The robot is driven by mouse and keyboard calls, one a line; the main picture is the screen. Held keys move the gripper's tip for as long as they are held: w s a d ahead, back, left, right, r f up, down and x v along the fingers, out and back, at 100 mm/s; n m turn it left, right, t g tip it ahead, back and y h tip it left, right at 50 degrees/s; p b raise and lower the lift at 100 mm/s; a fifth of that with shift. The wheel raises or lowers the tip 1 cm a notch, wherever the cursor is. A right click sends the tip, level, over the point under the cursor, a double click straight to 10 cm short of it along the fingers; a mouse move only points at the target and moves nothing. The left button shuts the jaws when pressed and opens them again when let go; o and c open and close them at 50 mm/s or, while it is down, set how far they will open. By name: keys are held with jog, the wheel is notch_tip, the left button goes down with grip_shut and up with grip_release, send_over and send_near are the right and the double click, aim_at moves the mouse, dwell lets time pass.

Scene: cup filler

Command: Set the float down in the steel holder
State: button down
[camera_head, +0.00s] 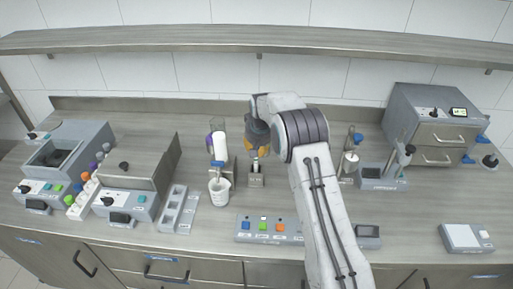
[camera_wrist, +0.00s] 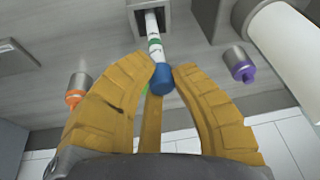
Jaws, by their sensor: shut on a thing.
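The float is a thin white stick with green bands (camera_wrist: 153,28) and a blue cap (camera_wrist: 163,80). My gripper (camera_wrist: 165,72) is shut on the blue cap, with its yellow fingers on either side. The float's far end is at the square opening of the steel holder (camera_wrist: 138,18); I cannot tell how deep it sits. In the head view my gripper (camera_head: 258,150) points down right above the small steel holder (camera_head: 256,181), and the float is mostly hidden there.
A white cup (camera_head: 219,190) and a tall white cylinder (camera_head: 219,147) stand left of the holder. A button panel (camera_head: 269,229) lies in front. A purple-capped vial (camera_wrist: 240,65) and an orange-capped vial (camera_wrist: 77,88) flank the holder in the wrist view. A shelf (camera_head: 180,40) runs above.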

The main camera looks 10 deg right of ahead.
jog(key=shift+f, duration=0.15)
jog(key=c, duration=1.2)
grip_release()
